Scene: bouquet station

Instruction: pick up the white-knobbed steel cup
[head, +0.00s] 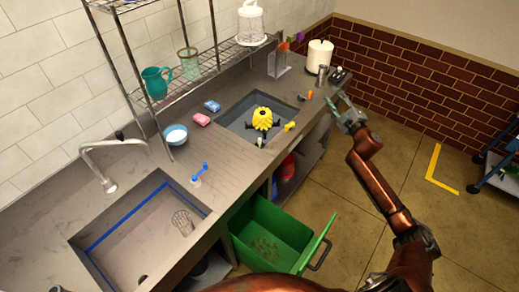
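A small grey steel cylinder (322,76), which looks like the steel cup, stands upright on the far right end of the counter, just in front of the paper towel roll. A white knob on it is too small to make out. My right gripper (341,104) is at the counter's right front edge, nearer to me than the cylinder and apart from it. Its fingers look spread, with nothing seen between them. My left gripper is out of view.
A white paper towel roll (319,56) stands behind the cylinder, and small dark items (338,75) lie beside it. Small orange items (309,95) lie nearby. A sink holds a yellow object (262,118). A green open drawer (270,235) juts out below the counter.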

